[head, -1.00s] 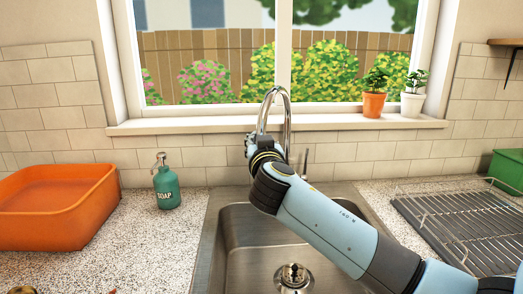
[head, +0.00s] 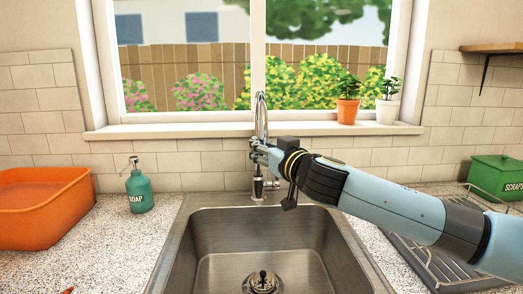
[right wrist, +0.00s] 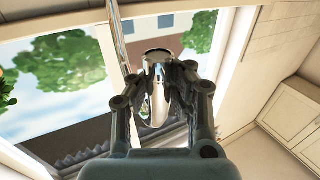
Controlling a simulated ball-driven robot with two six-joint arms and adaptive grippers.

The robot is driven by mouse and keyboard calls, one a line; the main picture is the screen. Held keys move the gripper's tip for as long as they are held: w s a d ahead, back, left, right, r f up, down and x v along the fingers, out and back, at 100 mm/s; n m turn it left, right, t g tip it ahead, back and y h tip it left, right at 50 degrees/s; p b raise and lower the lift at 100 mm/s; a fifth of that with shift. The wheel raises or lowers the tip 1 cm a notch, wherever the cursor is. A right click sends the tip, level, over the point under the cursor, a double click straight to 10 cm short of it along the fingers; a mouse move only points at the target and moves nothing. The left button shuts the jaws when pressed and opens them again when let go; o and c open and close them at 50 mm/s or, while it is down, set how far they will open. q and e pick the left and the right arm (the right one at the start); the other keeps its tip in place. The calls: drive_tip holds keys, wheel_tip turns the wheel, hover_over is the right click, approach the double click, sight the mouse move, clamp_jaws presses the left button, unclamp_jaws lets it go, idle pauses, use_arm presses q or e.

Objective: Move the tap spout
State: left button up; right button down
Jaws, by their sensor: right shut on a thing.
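The chrome tap (head: 258,186) stands behind the sink (head: 180,232), with its tall curved spout (head: 262,105) rising in front of the window. The arch looks narrow, seen nearly end-on. My right gripper (head: 258,152) is shut on the spout's downward end, and its arm comes in from the right. In the right wrist view the spout's open end (right wrist: 157,58) sits between the two dark fingers of the right gripper (right wrist: 160,75), which press on it from both sides. My left gripper is not in view.
A teal soap bottle (head: 139,190) and an orange tub (head: 45,215) stand on the left counter. A dish rack (head: 425,268) and a green scraps bin (head: 497,177) are at the right. Two potted plants (head: 347,110) stand on the window sill (head: 190,130). The sink basin is empty.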

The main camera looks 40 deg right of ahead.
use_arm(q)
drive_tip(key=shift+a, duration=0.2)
use_arm(e)
drive_tip(key=shift+s+f, duration=0.15)
drive_tip(key=shift+f, duration=0.3)
drive_tip(key=c, duration=1.7)
unclamp_jaws()
drive_tip(key=shift+s+a+r, duration=0.1)
drive_tip(key=shift+c, duration=0.2)
drive_tip(key=o, duration=0.5)
drive_tip(key=shift+s+a+r, duration=0.2)
drive_tip(key=shift+s+r, duration=0.1)
drive_tip(key=shift+r, duration=0.05)
drive_tip(key=shift+c, duration=0.2)
drive_tip(key=shift+o, duration=0.7)
drive_tip(key=shift+w, duration=0.1)
drive_tip(key=shift+w+d+f, duration=0.1)
drive_tip(key=shift+w+d, duration=0.05)
drive_tip(key=shift+d, duration=0.05)
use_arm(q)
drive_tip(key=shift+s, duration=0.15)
use_arm(e)
drive_tip(key=v, duration=1.2)
drive_tip(key=shift+f, duration=0.1)
